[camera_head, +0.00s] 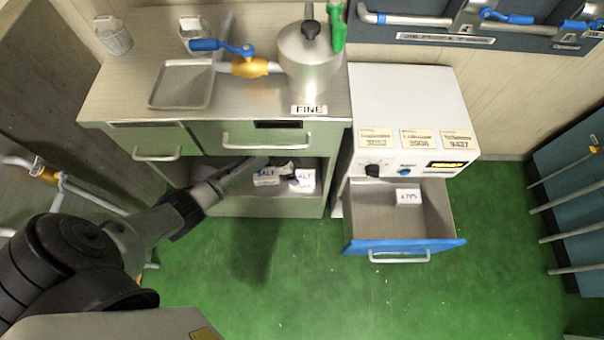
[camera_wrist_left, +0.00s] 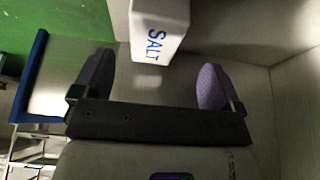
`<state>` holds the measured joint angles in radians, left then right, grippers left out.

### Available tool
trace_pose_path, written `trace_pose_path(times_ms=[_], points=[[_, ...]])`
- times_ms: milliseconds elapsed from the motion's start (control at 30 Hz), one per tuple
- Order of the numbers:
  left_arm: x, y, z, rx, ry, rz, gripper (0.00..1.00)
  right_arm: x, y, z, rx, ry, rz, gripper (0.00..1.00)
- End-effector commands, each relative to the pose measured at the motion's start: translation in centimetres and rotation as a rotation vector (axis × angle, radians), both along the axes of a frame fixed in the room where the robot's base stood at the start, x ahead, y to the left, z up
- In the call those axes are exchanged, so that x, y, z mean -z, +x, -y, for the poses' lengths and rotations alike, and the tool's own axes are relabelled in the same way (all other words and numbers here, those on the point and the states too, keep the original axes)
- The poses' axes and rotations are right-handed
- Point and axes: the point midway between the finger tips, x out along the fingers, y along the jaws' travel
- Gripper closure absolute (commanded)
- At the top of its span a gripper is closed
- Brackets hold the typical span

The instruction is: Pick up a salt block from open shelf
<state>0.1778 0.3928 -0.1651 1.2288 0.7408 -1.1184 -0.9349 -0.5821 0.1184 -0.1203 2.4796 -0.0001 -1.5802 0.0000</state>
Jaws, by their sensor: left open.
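In the head view two white salt blocks with blue lettering, a left one (camera_head: 266,177) and a right one (camera_head: 305,181), sit in the open shelf (camera_head: 240,207) under the counter. My left gripper (camera_head: 278,166) reaches into this shelf from the left and partly covers the blocks. In the left wrist view a salt block (camera_wrist_left: 160,28) is ahead, its near end in line with the gap between the two open fingertips (camera_wrist_left: 155,72). Neither finger visibly touches it. I cannot tell which of the two blocks this is. My right gripper is out of view.
The grey-white cabinet (camera_head: 408,95) stands right of the shelf with its blue-fronted drawer (camera_head: 405,247) pulled out, a white labelled block (camera_head: 408,196) inside. The counter (camera_head: 130,80) above holds a metal tray (camera_head: 181,86) and a lidded kettle (camera_head: 308,60). Green floor in front is clear.

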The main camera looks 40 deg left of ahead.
Motion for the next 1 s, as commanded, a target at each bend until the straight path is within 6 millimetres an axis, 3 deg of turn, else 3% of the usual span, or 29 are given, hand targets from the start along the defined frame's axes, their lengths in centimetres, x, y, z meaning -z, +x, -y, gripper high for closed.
trace_pose_path(times_ms=[700, 1000], points=[[6.3, 1.5, 2.3, 0.0, -0.001, -0.001, 0.08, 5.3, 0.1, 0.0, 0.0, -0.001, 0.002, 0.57], [6.3, 1.6, 2.4, 0.001, 0.001, 0.0, 0.1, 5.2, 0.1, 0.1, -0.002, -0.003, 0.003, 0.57]])
